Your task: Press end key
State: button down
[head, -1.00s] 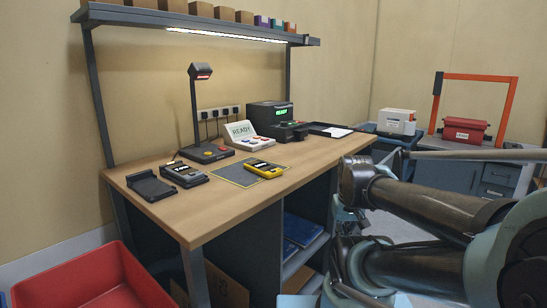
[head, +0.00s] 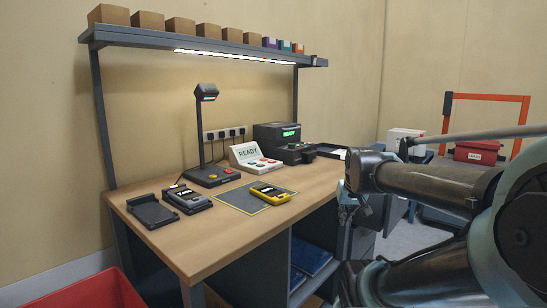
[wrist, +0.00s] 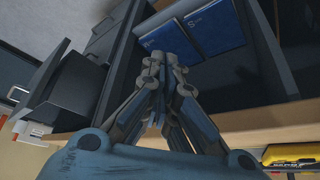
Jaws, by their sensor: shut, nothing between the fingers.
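A white console (head: 247,153) with a READY screen and several small coloured keys stands toward the back of the wooden desk. Key labels are too small to read, so I cannot tell which is the end key. A yellow handheld device (head: 271,193) with dark keys lies on a grey mat (head: 235,198) near the front edge; part of it shows in the wrist view (wrist: 295,155). My gripper (wrist: 165,62) is shut and empty, with the desk's lower shelf beyond it. In the head view it hangs beside the desk's right front, clear of console and handheld.
A scanner stand (head: 206,140), a dark handheld (head: 187,199) and an empty black cradle (head: 150,211) stand on the desk (head: 205,245). A dark printer (head: 283,142) with a green READY screen is behind. An overhead shelf (head: 200,45) holds boxes. A red bin (head: 85,295) is at lower left.

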jog(key=w+a+r+n+y, duration=0.2)
jog(key=w+a+r, duration=0.4)
jog(key=w, duration=0.6)
jog(key=w+a+r+n+y, duration=0.2)
jog(key=w+a+r+n, duration=0.2)
jog(key=w+a+r, duration=0.3)
jog(key=w+a+r+n+y, duration=0.2)
jog(key=w+a+r, duration=0.5)
jog(key=w, duration=1)
jog(key=shift+w+a+r+n+y, duration=0.2)
jog(key=shift+r+n+y, duration=0.1)
jog(key=shift+r+n, duration=0.5)
jog(key=shift+f, duration=0.15)
send_over(273, 161)
notch_tip(273, 161, down, 7)
jog(key=shift+s+d+f, duration=0.1)
jog(key=shift+s, duration=0.05)
notch_tip(273, 161, down, 2)
jog(key=shift+f, duration=0.95)
